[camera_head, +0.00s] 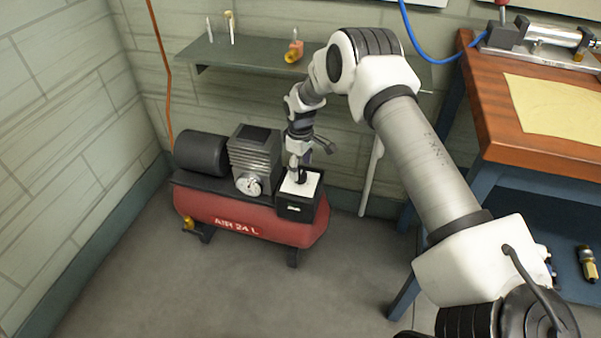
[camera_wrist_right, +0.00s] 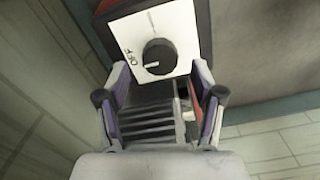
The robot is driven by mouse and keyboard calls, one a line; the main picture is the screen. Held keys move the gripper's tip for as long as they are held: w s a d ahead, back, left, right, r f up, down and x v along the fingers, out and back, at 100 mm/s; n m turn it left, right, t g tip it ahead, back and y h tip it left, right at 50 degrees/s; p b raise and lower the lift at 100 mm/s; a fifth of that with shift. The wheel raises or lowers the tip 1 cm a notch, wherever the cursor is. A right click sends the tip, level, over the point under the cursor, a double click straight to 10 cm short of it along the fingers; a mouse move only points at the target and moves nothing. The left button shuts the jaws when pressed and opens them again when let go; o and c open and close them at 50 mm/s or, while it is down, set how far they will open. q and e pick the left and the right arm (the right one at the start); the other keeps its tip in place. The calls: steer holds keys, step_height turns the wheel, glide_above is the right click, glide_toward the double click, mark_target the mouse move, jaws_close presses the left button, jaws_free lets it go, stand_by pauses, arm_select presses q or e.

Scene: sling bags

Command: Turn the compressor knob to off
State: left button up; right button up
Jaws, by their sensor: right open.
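The red compressor (camera_head: 255,215), marked "AIR 24 L", stands on the floor by the back wall. A black switch box (camera_head: 295,210) with a white top plate (camera_head: 312,186) sits at its right end. In the right wrist view, the round black knob (camera_wrist_right: 158,57) is on the white plate (camera_wrist_right: 180,25). Its white pointer line points left, near the "OFF" lettering. My right gripper (camera_head: 299,168) is directly above the plate and partly hides the knob in the head view. Its open fingers (camera_wrist_right: 161,74) are on either side of the knob, with no clear contact visible. My left gripper is out of view.
A pressure gauge (camera_head: 249,184) and finned pump block (camera_head: 255,152) stand left of the box. A narrow shelf (camera_head: 235,54) runs above the compressor. A workbench (camera_head: 490,110) stands at the right. The floor (camera_head: 210,295) in front is clear.

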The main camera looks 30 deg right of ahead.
mark_target(300, 174)
step_height(300, 174, up, 9)
stand_by(0.5)
